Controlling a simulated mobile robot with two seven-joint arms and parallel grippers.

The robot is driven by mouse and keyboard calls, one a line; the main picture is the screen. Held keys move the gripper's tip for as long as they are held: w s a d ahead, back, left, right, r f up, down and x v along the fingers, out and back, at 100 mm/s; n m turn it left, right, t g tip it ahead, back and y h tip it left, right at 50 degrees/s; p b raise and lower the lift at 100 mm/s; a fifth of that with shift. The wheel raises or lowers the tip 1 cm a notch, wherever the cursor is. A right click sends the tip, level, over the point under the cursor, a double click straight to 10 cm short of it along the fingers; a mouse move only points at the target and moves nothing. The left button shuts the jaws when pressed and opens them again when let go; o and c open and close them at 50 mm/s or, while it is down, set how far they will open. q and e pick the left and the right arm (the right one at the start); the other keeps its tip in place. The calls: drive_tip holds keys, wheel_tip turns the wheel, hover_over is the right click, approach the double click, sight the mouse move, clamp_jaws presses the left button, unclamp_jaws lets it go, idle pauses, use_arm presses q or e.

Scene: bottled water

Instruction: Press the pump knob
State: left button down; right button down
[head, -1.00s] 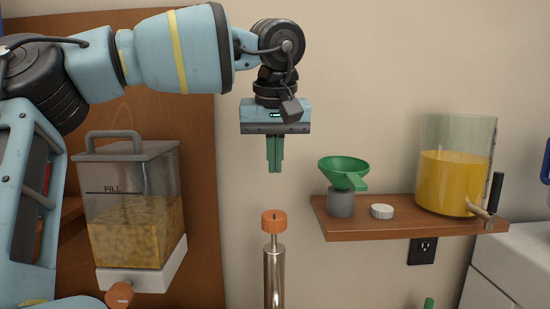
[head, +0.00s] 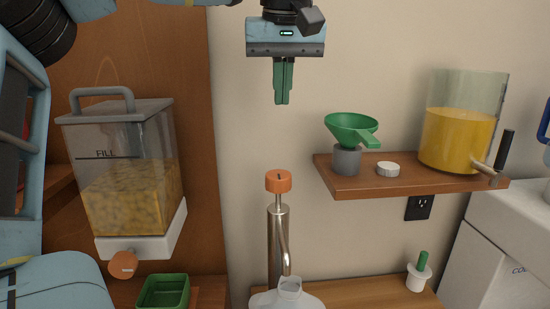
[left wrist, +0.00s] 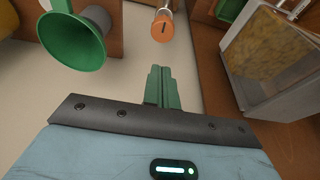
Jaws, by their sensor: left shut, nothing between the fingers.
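The orange pump knob (head: 278,181) tops a shiny metal pump column (head: 275,240) with a curved spout, in the middle of the head view. A clear jug (head: 290,298) stands at its foot, partly cut off by the lower edge. My left gripper (head: 282,100) points down with its green fingers shut and empty. It is above the knob with a clear gap. In the left wrist view the knob (left wrist: 162,27) shows beyond the fingertips (left wrist: 160,70), apart from them. My right gripper is not in view.
A wooden shelf (head: 420,187) at right holds a green funnel (head: 352,129), a white cap (head: 388,169) and a tank of yellow liquid (head: 458,140). A dispenser (head: 125,190) hangs at left above a green tray (head: 163,291). The space between gripper and knob is free.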

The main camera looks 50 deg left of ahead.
use_arm(q)
drive_tip(key=shift+f, duration=0.1)
approach(279, 174)
drive_tip(key=x, duration=0.5)
drive_tip(key=shift+w+a+p, duration=0.2)
drive_tip(key=shift+p, duration=0.1)
drive_tip(key=shift+f, duration=0.7)
